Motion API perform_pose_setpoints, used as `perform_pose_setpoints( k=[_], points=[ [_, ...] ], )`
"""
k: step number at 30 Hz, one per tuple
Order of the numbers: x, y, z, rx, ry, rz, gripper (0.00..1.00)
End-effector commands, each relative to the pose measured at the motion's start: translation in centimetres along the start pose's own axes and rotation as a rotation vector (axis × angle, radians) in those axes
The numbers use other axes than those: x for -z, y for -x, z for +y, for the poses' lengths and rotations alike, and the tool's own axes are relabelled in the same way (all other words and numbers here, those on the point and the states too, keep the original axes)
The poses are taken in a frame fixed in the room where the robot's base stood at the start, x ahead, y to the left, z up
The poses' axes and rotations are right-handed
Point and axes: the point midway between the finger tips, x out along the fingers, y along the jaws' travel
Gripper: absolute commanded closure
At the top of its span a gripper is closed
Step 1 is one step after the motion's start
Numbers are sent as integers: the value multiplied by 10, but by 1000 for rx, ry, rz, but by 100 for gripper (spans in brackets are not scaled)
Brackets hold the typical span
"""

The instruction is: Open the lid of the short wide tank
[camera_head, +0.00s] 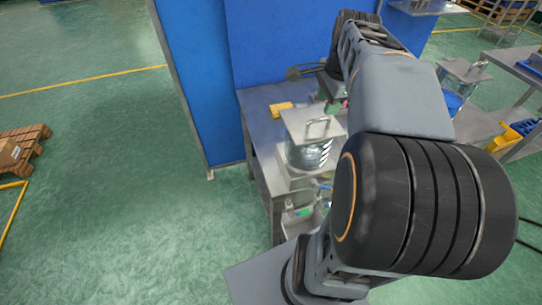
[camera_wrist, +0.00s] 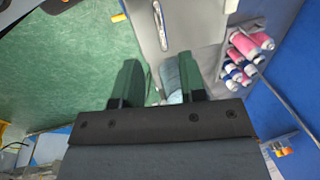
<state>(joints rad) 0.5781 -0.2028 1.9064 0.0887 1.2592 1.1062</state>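The short wide tank (camera_head: 306,154) is a clear cylinder on the metal workbench in the head view. Its flat metal lid (camera_head: 298,122) lies on top and carries a raised loop handle (camera_head: 318,127). In the wrist view the lid (camera_wrist: 178,24) and its handle (camera_wrist: 160,26) are at the top, beyond my fingertips. My gripper (camera_wrist: 158,78) has two green fingers spread apart, with a clear gap between them. A bluish, glassy surface shows behind that gap, apparently the tank's side. In the head view my arm hides most of the gripper.
The workbench (camera_head: 258,101) stands against a blue panel (camera_head: 190,70). A yellow item (camera_head: 282,109) lies on it. Several pink, white and blue cans (camera_wrist: 245,45) are grouped at the wrist view's right. Another lidded tank (camera_head: 462,76) is at the right. Open floor is at left.

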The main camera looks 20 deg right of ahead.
Motion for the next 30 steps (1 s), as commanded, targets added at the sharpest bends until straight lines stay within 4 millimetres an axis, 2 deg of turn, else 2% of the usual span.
perform_pose_setpoints(
  k=[3, 11, 20, 30],
  points=[
    [0, 27, -1, 3, 1, 1, 62],
    [0, 80, -1, 2, 1, 1, 62],
    [-49, 41, 8, 24, 408, 8, 62],
    [-100, -4, 30, 62, 888, 26, 62]
  ],
)
